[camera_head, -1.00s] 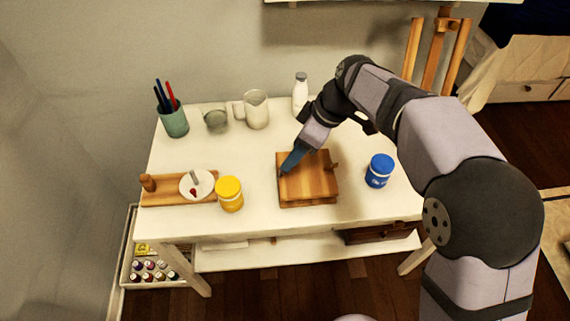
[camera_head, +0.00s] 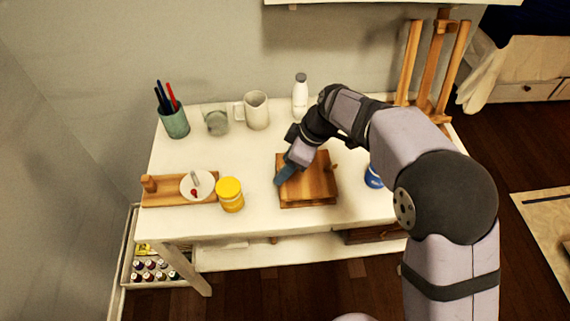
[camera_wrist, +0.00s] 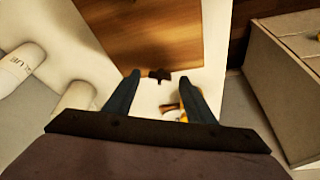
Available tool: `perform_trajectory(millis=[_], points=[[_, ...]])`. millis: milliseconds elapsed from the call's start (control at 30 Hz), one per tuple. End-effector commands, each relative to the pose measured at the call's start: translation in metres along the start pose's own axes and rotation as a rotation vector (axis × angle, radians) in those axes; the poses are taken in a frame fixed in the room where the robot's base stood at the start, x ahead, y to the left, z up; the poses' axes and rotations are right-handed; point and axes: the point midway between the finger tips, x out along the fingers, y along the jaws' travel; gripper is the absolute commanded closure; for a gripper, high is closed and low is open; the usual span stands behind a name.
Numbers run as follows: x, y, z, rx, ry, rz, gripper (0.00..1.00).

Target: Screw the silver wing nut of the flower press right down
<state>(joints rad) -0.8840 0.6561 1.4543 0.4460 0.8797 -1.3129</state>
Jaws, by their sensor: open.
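The flower press (camera_head: 310,187) is a square wooden block on the white table. It also fills the upper middle of the wrist view (camera_wrist: 150,30). My gripper (camera_head: 281,181) points down at the left edge of the press. In the wrist view its two blue fingers (camera_wrist: 161,77) are spread apart with nothing clamped. A small dark, wing-shaped piece (camera_wrist: 159,73) shows between the fingertips at the press's edge. It looks like a wing nut, but its silver colour and its height on the screw cannot be told. Another small knob (camera_head: 334,167) shows at the press's right edge.
A yellow jar (camera_head: 229,194) and a wooden board (camera_head: 160,199) with a white dish are left of the press. A blue jar (camera_head: 373,178) is to the right, partly behind my arm. A jug (camera_head: 256,110), white bottle (camera_head: 300,96) and pen cup (camera_head: 174,121) stand behind.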

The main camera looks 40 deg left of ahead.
Motion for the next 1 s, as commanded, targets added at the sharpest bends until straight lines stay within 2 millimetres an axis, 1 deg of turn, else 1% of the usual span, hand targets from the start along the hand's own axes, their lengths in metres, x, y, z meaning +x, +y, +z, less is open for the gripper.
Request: perform_trajectory(millis=[133,400,433,467,500,567,600,833,1000], points=[[0.0073,-0.0005,-0.0002,0.000,0.000,-0.001,0.50],[0.0085,-0.0002,0.0000,0.000,0.000,0.000,0.50],[0.0085,-0.0002,0.0000,0.000,0.000,0.000,0.55],[0.0084,-0.0002,0.0000,0.000,0.000,0.000,0.62],[0.0084,-0.0002,0.0001,0.000,0.000,0.000,0.72],[0.0083,-0.0002,0.0001,0.000,0.000,0.000,0.86],[0.0083,-0.0002,0.0001,0.000,0.000,0.000,0.91],[0.0083,-0.0004,0.0002,0.008,0.000,0.003,0.92],[0.0085,-0.0009,0.0004,0.047,-0.001,0.020,0.92]])
